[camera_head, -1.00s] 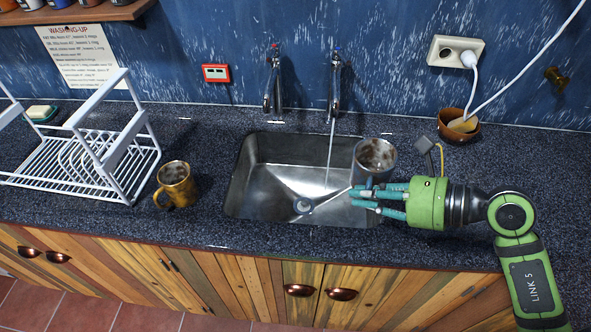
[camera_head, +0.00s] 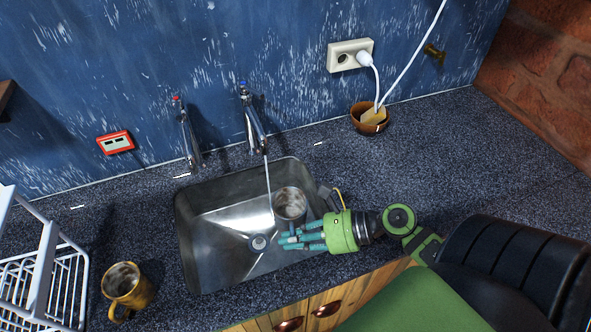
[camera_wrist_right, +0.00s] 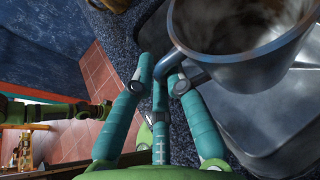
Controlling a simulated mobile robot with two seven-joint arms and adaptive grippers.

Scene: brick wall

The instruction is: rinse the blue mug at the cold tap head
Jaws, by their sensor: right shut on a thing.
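The grey-blue mug (camera_head: 290,204) is over the right part of the sink (camera_head: 205,262), upright or nearly so, with brown stains inside. The right wrist view shows its rim and side (camera_wrist_right: 245,73) close up. My right gripper (camera_head: 292,239) is shut on the mug at its near side; its teal fingers (camera_wrist_right: 165,85) are at the handle. The cold tap head (camera_head: 253,125), marked blue, is running. Its thin stream falls just left of the mug, seemingly beside it rather than into it. My left gripper is in no view.
The red-marked tap (camera_head: 187,135) stands left of the cold one. A stained yellow mug (camera_head: 127,287) and a white rack (camera_head: 40,275) are left of the sink. A brown bowl (camera_head: 370,118) with a sponge is at the back right. The sink's left half is free.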

